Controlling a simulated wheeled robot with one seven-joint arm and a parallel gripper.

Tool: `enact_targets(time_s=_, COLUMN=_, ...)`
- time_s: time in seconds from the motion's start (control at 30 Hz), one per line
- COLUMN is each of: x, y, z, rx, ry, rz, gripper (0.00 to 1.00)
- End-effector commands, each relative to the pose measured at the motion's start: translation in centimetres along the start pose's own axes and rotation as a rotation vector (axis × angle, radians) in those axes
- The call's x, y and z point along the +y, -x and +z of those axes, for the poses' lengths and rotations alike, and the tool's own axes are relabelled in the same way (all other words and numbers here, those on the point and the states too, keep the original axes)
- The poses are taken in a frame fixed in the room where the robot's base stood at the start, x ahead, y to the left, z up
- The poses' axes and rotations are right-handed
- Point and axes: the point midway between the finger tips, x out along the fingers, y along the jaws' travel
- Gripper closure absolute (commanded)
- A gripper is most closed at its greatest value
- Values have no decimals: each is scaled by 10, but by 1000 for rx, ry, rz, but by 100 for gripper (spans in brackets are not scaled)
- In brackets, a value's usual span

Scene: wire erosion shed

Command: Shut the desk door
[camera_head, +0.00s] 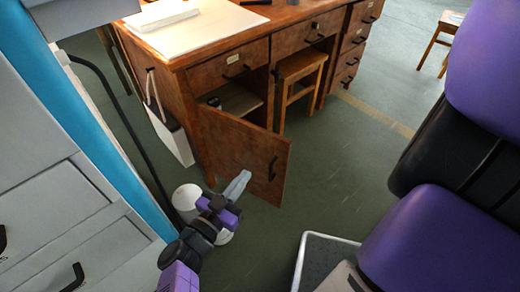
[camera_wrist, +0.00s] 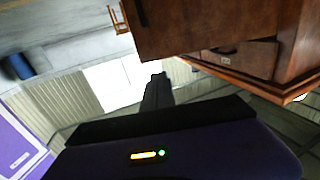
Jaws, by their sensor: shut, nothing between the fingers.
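The wooden desk (camera_head: 180,60) stands at the upper middle of the head view. Its brown door (camera_head: 235,150) hangs open from the left cabinet and swings out towards me. A dark handle (camera_head: 272,168) sits near the door's free edge. My gripper (camera_head: 243,176) is shut and empty, low beside the door's outer face; I cannot tell whether it touches. In the wrist view my gripper (camera_wrist: 158,78) points up the middle, with the wooden door (camera_wrist: 200,25) above it and a desk drawer front (camera_wrist: 245,60) to the right.
Inside the open cabinet a shelf (camera_head: 238,101) holds a small dark item. A wooden stool (camera_head: 297,85) stands in the knee space. A white bin (camera_head: 188,200) is close to my gripper. Grey cabinets (camera_head: 50,170) flank the left. Green floor right of the door is clear.

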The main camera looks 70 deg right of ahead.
Motion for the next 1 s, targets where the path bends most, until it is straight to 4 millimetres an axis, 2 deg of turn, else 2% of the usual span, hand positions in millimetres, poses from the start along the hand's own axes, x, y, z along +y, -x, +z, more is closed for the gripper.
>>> enact_targets(time_s=0.17, x=0, y=-14, z=0, rx=2, ry=2, rz=10, gripper=100)
enact_targets(time_s=0.27, x=1, y=-29, z=1, rx=4, ry=1, rz=11, gripper=100)
enact_targets(time_s=0.7, x=2, y=-112, z=2, rx=2, ry=1, rz=10, gripper=100)
enact_targets(time_s=0.83, x=1, y=-129, z=1, rx=2, ry=1, rz=9, gripper=100)
enact_targets(time_s=1.0, x=1, y=-140, z=1, rx=0, ry=2, rz=6, gripper=100)
